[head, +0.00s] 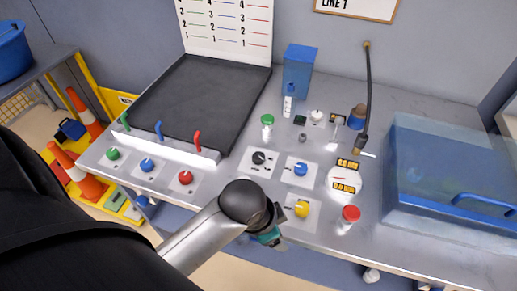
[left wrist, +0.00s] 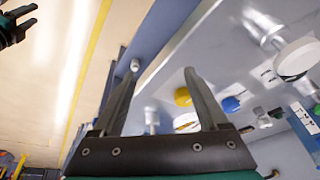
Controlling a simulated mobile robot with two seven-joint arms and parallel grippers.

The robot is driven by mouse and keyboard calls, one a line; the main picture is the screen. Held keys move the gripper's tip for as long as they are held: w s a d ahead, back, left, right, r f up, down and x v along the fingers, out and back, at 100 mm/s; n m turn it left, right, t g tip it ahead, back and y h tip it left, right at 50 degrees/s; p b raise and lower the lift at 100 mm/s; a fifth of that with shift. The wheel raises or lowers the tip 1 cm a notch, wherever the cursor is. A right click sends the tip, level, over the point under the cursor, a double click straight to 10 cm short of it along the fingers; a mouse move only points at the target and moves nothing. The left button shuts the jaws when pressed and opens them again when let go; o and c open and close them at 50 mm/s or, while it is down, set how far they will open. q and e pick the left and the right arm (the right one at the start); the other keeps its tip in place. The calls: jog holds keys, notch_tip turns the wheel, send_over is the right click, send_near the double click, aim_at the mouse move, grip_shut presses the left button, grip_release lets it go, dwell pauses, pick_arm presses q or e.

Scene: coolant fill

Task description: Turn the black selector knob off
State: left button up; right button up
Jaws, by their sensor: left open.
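The black selector knob (head: 259,157) sits on a light plate in the middle of the bench top in the head view. Part of another gripper, likely my right one (left wrist: 12,25), shows at the top left corner there.
A blue knob (head: 300,169) and a yellow knob (head: 302,208) are right of the black knob. Colored levers (head: 158,130) stand left. A clear blue cover (head: 440,170) occupies the right side.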

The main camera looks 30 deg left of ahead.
pick_arm(q)
jog(key=w+m, duration=0.3)
jog(key=w+d+m, duration=0.1)
jog(key=m, duration=0.1)
jog(key=shift+w+d+r+g, duration=0.1)
jog(key=shift+w+r+g, duration=0.15)
jog(key=shift+w+g, duration=0.15)
jog(key=w+m, duration=0.1)
jog(key=w+a+r+m, duration=0.1)
jog(key=w+m, duration=0.1)
jog(key=w+a+m+g, duration=0.1)
jog(key=w+m, duration=0.1)
jog(key=shift+a+r, duration=0.25)
jog(key=shift+r, duration=0.05)
jog(key=w+a+r+m+g+y, duration=0.1)
jog(key=w+a+r+m, duration=0.35)
jog(key=a, duration=0.25)
notch_tip(320, 180, up, 6)
jog(key=m, duration=0.2)
send_over(258, 155)
jog(key=shift+g+y, duration=0.3)
jog(key=shift+y, duration=0.1)
notch_tip(258, 155, down, 15)
jog(key=shift+d+r+b, duration=0.1)
jog(key=shift+r+b, duration=0.1)
jog(key=shift+b, duration=0.4)
jog(key=shift+c, duration=0.3)
grip_shut()
